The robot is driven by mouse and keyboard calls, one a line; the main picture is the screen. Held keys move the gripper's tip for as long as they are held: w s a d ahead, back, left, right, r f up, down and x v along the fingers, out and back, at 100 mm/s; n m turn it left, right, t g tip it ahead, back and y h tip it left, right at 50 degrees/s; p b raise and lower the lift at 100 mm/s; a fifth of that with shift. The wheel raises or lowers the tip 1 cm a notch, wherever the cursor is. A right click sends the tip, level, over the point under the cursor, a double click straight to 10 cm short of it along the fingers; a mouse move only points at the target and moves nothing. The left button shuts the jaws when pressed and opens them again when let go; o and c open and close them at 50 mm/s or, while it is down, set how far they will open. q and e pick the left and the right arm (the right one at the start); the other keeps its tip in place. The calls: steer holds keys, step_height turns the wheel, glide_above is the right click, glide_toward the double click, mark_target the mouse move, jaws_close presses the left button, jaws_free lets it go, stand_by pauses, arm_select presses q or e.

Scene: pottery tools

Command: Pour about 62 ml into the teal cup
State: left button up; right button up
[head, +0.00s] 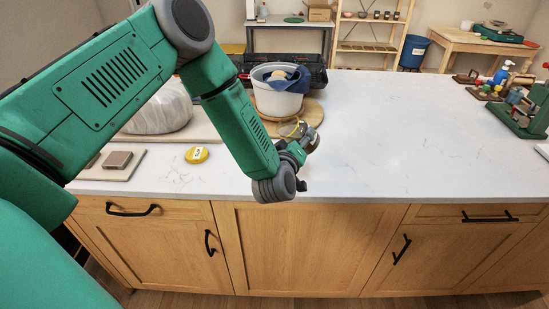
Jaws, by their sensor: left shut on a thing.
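My left arm reaches in from the left, and my left gripper (306,146) is low over the counter near its front edge, in front of the white tub. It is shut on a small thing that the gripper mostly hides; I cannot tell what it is. I cannot make out a teal cup in this view; the arm hides part of the counter. My right gripper is not in view.
A white tub (279,104) with a blue cloth stands on a round wooden board (313,110). A yellow round object (197,154) and a wrapped grey lump (160,110) are left. Green equipment (525,118) and a blue bottle (502,73) stand right. The middle-right counter is clear.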

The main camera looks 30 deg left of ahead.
arm_select(q)
steer(key=shift+r+b, duration=0.1)
steer(key=shift+b, duration=0.25)
steer(key=shift+n, duration=0.3)
steer(key=shift+a+f+t+b, duration=0.1)
steer(key=shift+f+t+b, duration=0.1)
steer(key=shift+t+b, duration=0.2)
steer(key=r+m+g+p, duration=0.1)
steer(key=p, duration=0.2)
steer(key=shift+w+r, duration=0.1)
steer(key=shift+r, duration=0.2)
steer(key=shift+d+m+p, duration=0.25)
steer(key=shift+m+p, duration=0.15)
steer(key=shift+m, duration=0.1)
steer(key=shift+w+d+f, duration=0.1)
steer(key=shift+f, duration=0.2)
steer(key=shift+f+g, duration=0.2)
steer(key=shift+g, duration=0.1)
